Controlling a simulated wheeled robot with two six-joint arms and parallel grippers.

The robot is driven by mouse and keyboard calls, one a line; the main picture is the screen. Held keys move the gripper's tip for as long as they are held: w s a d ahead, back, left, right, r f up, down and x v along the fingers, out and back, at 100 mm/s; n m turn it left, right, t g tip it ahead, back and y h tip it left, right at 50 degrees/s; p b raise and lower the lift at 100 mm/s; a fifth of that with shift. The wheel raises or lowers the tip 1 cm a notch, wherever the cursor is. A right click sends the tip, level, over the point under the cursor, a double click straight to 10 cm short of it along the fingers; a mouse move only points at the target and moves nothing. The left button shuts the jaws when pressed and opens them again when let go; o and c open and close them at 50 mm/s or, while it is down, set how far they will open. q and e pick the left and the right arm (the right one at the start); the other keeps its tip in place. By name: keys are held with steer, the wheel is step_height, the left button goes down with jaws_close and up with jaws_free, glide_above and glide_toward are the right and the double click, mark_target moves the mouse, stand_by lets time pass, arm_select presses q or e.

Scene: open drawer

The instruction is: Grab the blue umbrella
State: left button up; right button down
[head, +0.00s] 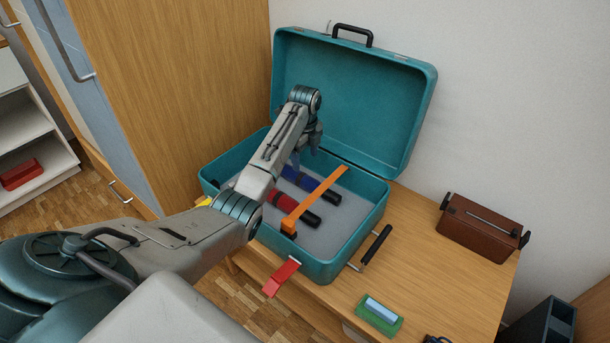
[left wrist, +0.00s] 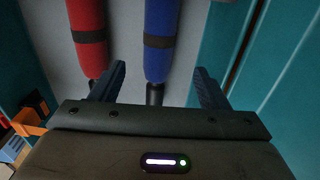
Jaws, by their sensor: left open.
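The blue umbrella (head: 299,178) lies in an open teal suitcase (head: 325,273) beside a red umbrella (head: 283,201). An orange strap (head: 318,198) crosses over both. My left gripper (head: 310,146) is over the suitcase, near the far end of the blue umbrella, and my forearm hides part of the contents. In the left wrist view, the blue umbrella (left wrist: 172,45) runs down between the two open fingers of my left gripper (left wrist: 157,85), its black end close to the palm. The red umbrella (left wrist: 88,40) lies to the left, near the left finger. I cannot tell the height gap.
The raised suitcase lid (head: 350,100) stands behind my left gripper. The suitcase rests on a wooden table (head: 440,275). A wooden cabinet (head: 180,90) is at the left.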

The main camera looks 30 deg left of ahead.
mark_target(305, 176)
arm_select(q)
step_height(305, 176, down, 4)
steer(key=shift+s+r, duration=0.1)
steer(key=shift+r, duration=0.05)
steer(key=shift+f+b, duration=0.8)
steer(key=shift+f, duration=1.95)
steer(key=shift+r, duration=0.1)
steer(key=c, duration=1.3)
arm_select(e)
steer(key=shift+w+a+f+m+t+y, duration=0.35)
steer(key=shift+f+t, duration=0.1)
steer(key=shift+t, duration=0.35)
